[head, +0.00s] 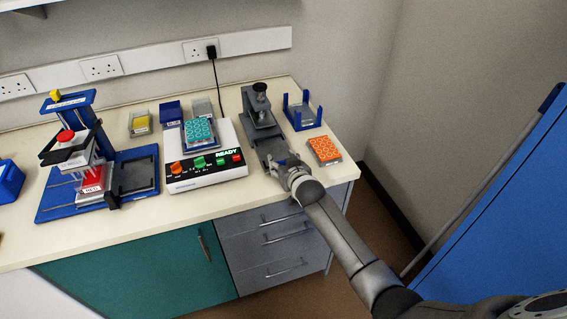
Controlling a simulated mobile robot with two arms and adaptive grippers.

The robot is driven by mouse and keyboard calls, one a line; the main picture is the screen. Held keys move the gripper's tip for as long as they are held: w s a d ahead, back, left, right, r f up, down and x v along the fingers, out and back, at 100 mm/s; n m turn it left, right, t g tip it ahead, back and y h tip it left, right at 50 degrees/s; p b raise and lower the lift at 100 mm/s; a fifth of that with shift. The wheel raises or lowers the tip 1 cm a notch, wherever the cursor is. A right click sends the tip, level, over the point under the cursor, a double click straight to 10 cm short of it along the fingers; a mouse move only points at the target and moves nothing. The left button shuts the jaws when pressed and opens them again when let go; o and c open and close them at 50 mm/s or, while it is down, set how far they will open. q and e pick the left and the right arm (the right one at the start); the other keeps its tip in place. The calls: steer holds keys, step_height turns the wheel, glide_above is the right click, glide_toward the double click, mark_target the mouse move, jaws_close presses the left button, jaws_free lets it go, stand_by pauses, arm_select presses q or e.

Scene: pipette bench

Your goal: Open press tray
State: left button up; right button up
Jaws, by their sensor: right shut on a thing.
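The press (262,112) is a dark grey upright device with a round black knob on top, at the back right of the bench. Its grey tray (268,147) lies low at the front of the press and reaches toward the bench's front edge. My right gripper (279,162) is at the front end of this tray and is shut on it, seemingly at its handle. The gripper itself hides the exact grip. My left gripper is not in view.
An orange well rack (324,150) sits close to the right of my gripper, with a blue-sided holder (300,112) behind it. A white READY device (205,170) with a teal rack stands left. A blue-framed station (140,158) is farther left. Drawers (270,240) lie below.

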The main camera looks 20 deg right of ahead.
steer(key=shift+w, duration=0.1)
steer(key=o, duration=1.4)
steer(key=shift+c, duration=0.2)
steer(key=shift+o, duration=0.5)
steer(key=shift+s+r, duration=0.2)
steer(key=shift+s, duration=0.4)
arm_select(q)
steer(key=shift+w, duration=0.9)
arm_select(e)
steer(key=v, duration=1)
steer(key=shift+s+r, duration=0.25)
steer(key=shift+s, duration=0.05)
